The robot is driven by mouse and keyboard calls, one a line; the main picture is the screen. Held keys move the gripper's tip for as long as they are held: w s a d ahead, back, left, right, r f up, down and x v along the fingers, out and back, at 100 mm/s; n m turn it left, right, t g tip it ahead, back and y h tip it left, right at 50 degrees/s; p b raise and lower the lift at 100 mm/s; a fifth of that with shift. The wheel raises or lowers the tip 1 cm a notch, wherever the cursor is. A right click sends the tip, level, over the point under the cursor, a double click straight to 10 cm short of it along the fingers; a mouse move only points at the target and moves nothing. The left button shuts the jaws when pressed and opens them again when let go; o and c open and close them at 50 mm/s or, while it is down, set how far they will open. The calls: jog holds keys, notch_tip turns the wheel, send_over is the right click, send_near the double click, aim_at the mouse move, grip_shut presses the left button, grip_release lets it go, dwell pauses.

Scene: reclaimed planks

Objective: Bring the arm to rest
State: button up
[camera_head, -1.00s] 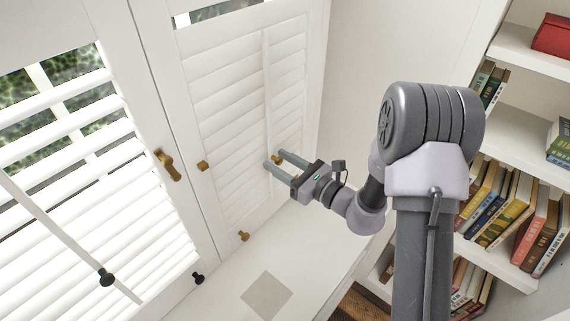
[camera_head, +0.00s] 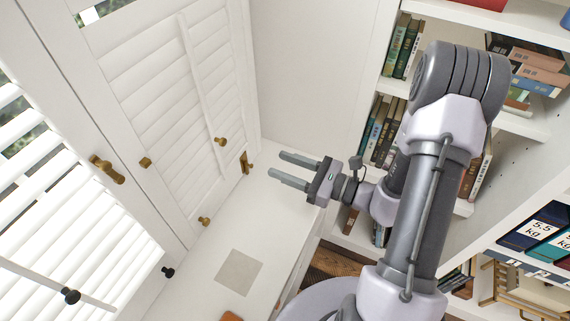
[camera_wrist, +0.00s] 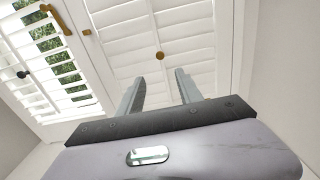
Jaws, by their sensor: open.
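My gripper (camera_head: 281,168) is open and empty. In the head view it hangs over the white window sill, to the right of the closed louvred shutter (camera_head: 160,95), with clear space between the fingertips and the brass knob (camera_head: 221,141). In the wrist view my gripper (camera_wrist: 158,84) points towards the shutter panel (camera_wrist: 185,25), and the knob (camera_wrist: 160,55) shows beyond the gap between its fingers. My arm reaches in from the lower right of the head view, bent at the elbow.
The white sill (camera_head: 190,275) bears a flat beige square (camera_head: 240,271). A brass latch (camera_head: 107,169) is on the shutter frame at left. Bookshelves (camera_head: 520,125) with books stand behind and to the right of my arm. The air above the sill is free.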

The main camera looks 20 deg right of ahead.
jog(key=s+a+r+n+g+h, duration=0.1)
jog(key=s+a+r+n+g, duration=0.3)
jog(key=s+a+n+g, duration=0.3)
jog(key=s+a+r+n+g+h, duration=0.1)
jog(key=s+a+r+n+g, duration=0.35)
jog(key=s+n, duration=0.3)
jog(key=s+d+r+n+t+h, duration=0.2)
jog(key=d+r+n+t+h, duration=0.2)
jog(key=n+h, duration=0.4)
jog(key=shift+s+d+r+h, duration=0.4)
jog(key=shift+d+r, duration=0.4)
jog(key=shift+d, duration=0.2)
jog(key=shift+a+t, duration=0.1)
jog(key=shift+t, duration=0.15)
